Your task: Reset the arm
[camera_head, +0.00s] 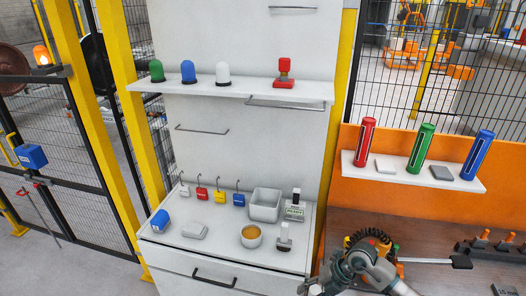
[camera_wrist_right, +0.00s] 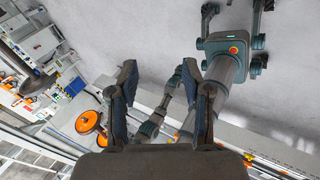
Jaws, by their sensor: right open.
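My right gripper (camera_wrist_right: 160,85) shows in the wrist view with its two dark blue-grey fingers spread apart and nothing between them. It points towards a pale grey floor and grey jointed parts of my own body. In the head view a grey arm link of mine (camera_head: 365,268) is at the lower right, in front of the brown bench; no gripper fingers can be made out there. My left gripper is in neither view.
A white cabinet top (camera_head: 215,250) holds coloured padlocks, a grey bin (camera_head: 265,204) and a round bowl (camera_head: 251,236). Red, green and blue cylinders stand on a right shelf (camera_head: 408,178). A black-handled tool (camera_head: 460,262) lies by my arm. Mesh fencing (camera_head: 70,150) stands left.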

